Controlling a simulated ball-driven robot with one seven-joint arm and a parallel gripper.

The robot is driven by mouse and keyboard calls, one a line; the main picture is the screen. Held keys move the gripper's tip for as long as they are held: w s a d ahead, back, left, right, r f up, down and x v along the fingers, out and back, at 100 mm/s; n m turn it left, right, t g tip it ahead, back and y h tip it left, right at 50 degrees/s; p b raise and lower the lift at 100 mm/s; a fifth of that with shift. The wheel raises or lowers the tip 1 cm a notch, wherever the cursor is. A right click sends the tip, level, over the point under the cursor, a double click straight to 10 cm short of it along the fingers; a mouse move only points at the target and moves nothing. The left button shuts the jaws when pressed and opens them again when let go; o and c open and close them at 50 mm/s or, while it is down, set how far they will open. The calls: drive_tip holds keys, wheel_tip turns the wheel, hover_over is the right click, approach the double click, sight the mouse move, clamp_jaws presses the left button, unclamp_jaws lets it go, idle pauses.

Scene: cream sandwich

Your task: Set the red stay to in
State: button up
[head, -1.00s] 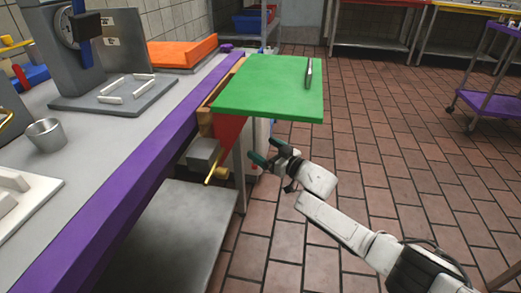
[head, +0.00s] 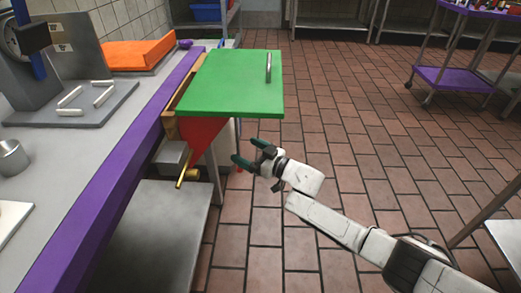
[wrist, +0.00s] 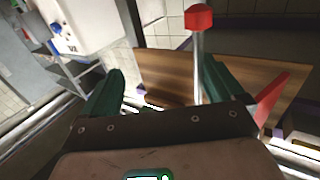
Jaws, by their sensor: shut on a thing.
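The red stay (head: 203,133) is a red triangular piece under the green board (head: 225,90) at the counter's end. A red piece (wrist: 271,98) at the right of the wrist view may be the same stay. My gripper (head: 250,153) is low and to the right of the stay, apart from it, its dark green fingers pointing toward the counter. In the wrist view the fingers stand apart around my gripper's middle (wrist: 160,85). I make out nothing held between them. A metal rod with a red knob (wrist: 198,17) rises by the right finger; I cannot tell whether they touch.
A brass rod (head: 182,178) and grey block (head: 171,157) stick out under the counter's purple edge (head: 120,158). A metal-handled item (head: 268,67) lies on the green board. A wooden panel (wrist: 160,72) stands ahead in the wrist view.

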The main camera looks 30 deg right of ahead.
drive_tip(key=shift+o, duration=0.5)
drive_tip(key=shift+h, duration=0.3)
drive_tip(key=shift+s+d+p, duration=0.7)
drive_tip(key=shift+s+d, duration=1.1)
drive_tip(key=shift+d, duration=0.05)
drive_tip(key=shift+a, duration=0.65)
drive_tip(key=shift+c, duration=0.9)
drive_tip(key=shift+s+a+r, duration=0.1)
drive_tip(key=c, duration=0.3)
drive_tip(key=shift+s+p, duration=0.2)
drive_tip(key=shift+p, duration=0.3)
drive_tip(key=shift+c, duration=0.8)
drive_tip(key=shift+s+d+p, duration=0.45)
drive_tip(key=shift+s+p, duration=0.15)
drive_tip(key=shift+c, duration=0.5)
drive_tip(key=s+d+p, duration=0.1)
drive_tip(key=s+p, duration=0.9)
drive_tip(key=shift+s+d, duration=0.25)
